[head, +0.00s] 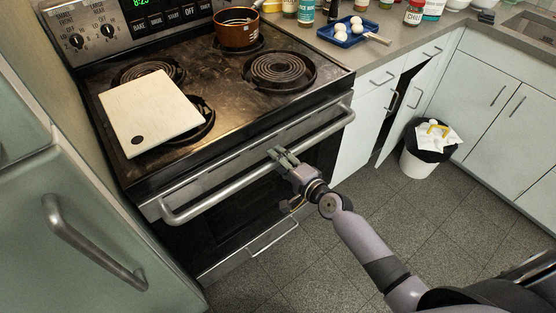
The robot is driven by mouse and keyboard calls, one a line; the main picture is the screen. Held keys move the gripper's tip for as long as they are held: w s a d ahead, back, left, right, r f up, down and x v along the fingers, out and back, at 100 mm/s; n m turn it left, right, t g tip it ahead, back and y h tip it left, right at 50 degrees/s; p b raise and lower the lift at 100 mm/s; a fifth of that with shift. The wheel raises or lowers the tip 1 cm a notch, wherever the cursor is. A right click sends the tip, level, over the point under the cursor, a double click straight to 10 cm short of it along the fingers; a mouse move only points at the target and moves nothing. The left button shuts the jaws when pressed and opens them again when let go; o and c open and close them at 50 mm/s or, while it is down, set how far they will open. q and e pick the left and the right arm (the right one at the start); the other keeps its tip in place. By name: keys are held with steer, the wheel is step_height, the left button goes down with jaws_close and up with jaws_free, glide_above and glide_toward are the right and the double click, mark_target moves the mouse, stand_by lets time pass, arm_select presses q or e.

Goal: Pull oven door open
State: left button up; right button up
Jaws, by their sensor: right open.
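The coil stove stands at the left centre of the head view. Its oven door (232,197) is dark with a light metal frame and looks shut. A long metal handle (205,207) runs across the top of the door. My right gripper (279,154) is at the handle's middle, with its fingertips against or just over the bar. It is open, and I cannot tell whether the bar lies between the fingers. My left gripper is not in view.
A white board (150,108) and a brown pot (236,30) rest on the stove top. A green-grey fridge with a handle (90,243) stands close on the left. A cabinet door (409,112) hangs ajar near a white bin (418,163). The tiled floor (310,262) before the stove is clear.

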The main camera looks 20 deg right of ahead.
steer(key=shift+w+a+f, duration=0.1)
steer(key=shift+w+a, duration=0.05)
steer(key=shift+w, duration=0.15)
steer(key=shift+c, duration=0.4)
jaws_close()
stand_by(0.4)
